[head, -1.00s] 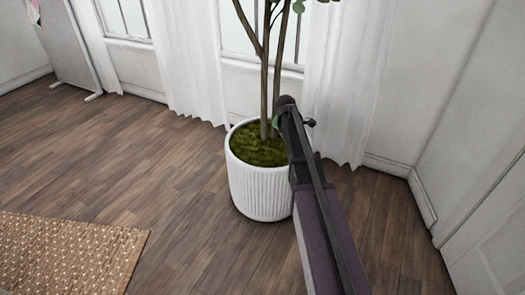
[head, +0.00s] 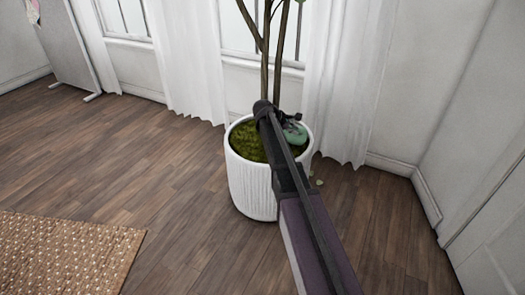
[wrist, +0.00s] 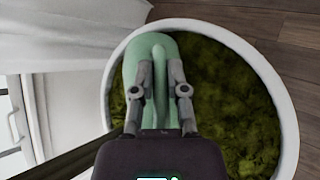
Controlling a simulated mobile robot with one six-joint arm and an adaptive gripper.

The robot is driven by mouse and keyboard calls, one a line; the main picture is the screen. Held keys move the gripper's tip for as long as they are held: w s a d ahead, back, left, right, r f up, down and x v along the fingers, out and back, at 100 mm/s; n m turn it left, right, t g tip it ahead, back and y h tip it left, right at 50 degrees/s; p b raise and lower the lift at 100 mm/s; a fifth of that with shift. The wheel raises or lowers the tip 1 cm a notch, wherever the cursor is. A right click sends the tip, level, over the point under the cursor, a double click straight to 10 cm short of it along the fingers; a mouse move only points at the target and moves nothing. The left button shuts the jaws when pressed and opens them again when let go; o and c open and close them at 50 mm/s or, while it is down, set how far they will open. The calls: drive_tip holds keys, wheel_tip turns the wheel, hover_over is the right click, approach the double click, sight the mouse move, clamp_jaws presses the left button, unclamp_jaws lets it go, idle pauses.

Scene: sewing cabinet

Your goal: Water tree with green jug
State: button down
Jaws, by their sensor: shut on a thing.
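The tree (head: 278,60) stands in a white ribbed pot (head: 255,190) filled with green moss (head: 245,142). The green jug (head: 295,134) is over the right part of the pot in the head view, partly hidden by my arm. In the wrist view, my gripper (wrist: 160,75) is shut on the jug (wrist: 135,62), with its fingers on either side of a green handle-like part. The jug's lower body and spout are hidden. The moss (wrist: 215,90) lies beyond the jug, inside the pot's rim (wrist: 255,55). I cannot tell whether the jug touches the moss, and no water shows.
White curtains (head: 345,80) and windows (head: 235,35) are behind the pot. A wall (head: 420,90) is on the right. A woven rug (head: 65,255) lies at lower left, and the wooden floor (head: 130,160) between is clear.

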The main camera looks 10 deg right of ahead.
drive_tip(key=shift+w+a+f+h+b, duration=0.15)
drive_tip(key=shift+f+h+b, duration=0.15)
drive_tip(key=shift+f+b, duration=0.35)
drive_tip(key=shift+w+a+r+g+h, duration=0.1)
drive_tip(key=shift+a+r+g+h, duration=0.2)
drive_tip(key=shift+a+h, duration=0.2)
drive_tip(key=shift+a+b, duration=0.25)
drive_tip(key=shift+b, duration=0.05)
drive_tip(key=shift+w, duration=0.1)
drive_tip(key=shift+a+r+g+h, duration=0.15)
drive_tip(key=shift+a+g+h, duration=0.15)
drive_tip(key=shift+g+h, duration=0.1)
drive_tip(key=shift+w+r, duration=0.25)
drive_tip(key=shift+w, duration=0.15)
drive_tip(key=shift+w+a+r+t+h+b, duration=0.15)
drive_tip(key=shift+w+a+t+h+b, duration=0.15)
drive_tip(key=shift+a+t+h+b, duration=0.1)
